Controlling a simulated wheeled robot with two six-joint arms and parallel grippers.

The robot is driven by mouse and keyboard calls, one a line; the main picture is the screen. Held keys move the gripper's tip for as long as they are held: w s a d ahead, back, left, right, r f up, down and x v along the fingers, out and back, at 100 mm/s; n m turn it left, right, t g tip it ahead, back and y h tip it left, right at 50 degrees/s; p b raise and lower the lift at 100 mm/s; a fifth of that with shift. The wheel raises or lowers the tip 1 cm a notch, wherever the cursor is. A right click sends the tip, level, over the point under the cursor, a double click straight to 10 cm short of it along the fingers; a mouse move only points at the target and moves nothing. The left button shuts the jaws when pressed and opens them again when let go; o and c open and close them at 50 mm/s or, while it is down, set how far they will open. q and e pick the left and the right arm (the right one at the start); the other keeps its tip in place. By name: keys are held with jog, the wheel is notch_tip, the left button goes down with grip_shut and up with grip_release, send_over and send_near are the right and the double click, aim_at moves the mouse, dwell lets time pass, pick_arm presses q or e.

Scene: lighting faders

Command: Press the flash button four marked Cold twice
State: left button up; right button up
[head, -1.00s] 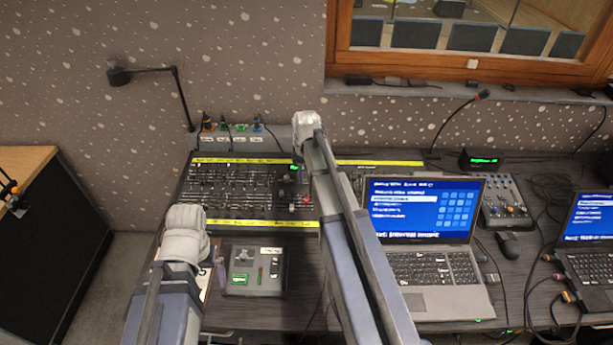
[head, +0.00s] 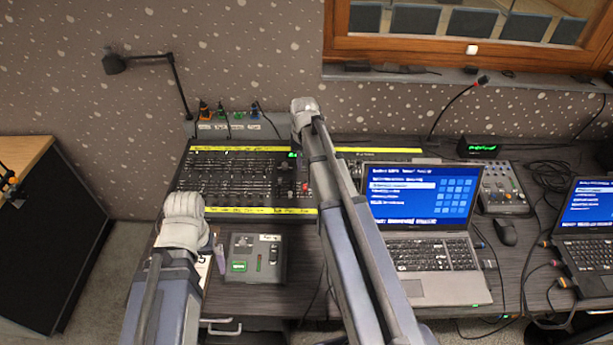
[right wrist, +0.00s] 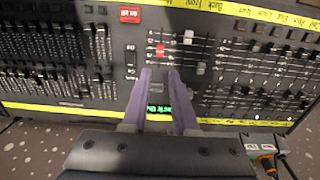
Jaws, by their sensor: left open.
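The lighting console (head: 233,178) is a black fader desk with yellow label strips on the table. Its near label strip (head: 250,211) also shows at the top of the right wrist view (right wrist: 275,16). The lettering is too small or blurred for me to pick out the Cold flash button. My right gripper (right wrist: 160,73) has two purple fingers apart, nothing between them, over the console's middle near a red button (right wrist: 160,50). In the head view its fingers are hidden behind my arm. My left gripper (head: 183,215) is over the near left table edge, its fingertips mostly hidden.
An open laptop (head: 425,240) stands to the right, with a mouse (head: 506,232), a small mixer (head: 503,190) and loose cables beyond. A lamp (head: 150,60) stands behind the console.

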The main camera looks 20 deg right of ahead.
grip_shut()
dwell(1.5)
